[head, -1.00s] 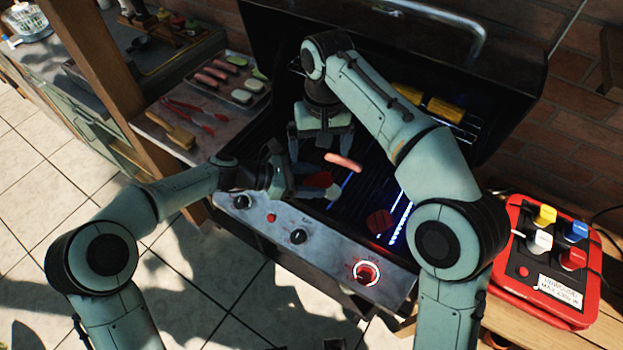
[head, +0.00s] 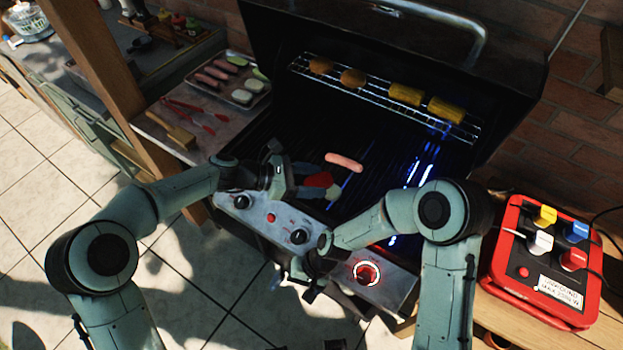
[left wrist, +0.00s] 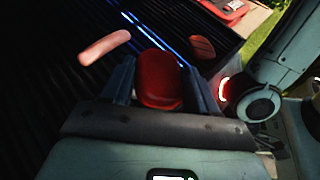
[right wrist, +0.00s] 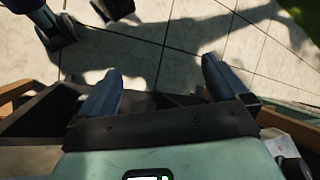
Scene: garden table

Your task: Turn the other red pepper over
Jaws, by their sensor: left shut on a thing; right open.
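My left gripper (head: 312,182) is shut on a red pepper piece (head: 321,179) and holds it over the front part of the grill. In the left wrist view the held pepper (left wrist: 160,80) sits between both fingers, red side showing. Another red pepper piece (left wrist: 202,47) lies on the grate beyond it, to the right; in the head view my right arm hides it. My right gripper (head: 308,283) is open and empty at the grill's front edge. The right wrist view shows its parted fingers (right wrist: 160,85) with floor tiles beyond.
A sausage (head: 344,162) lies on the grate (head: 290,130) near the held pepper. Corn and round brown pieces sit on the upper rack (head: 380,97). A tray (head: 262,97) of food, tongs and a brush are on the left side shelf. A red power box (head: 520,293) stands right.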

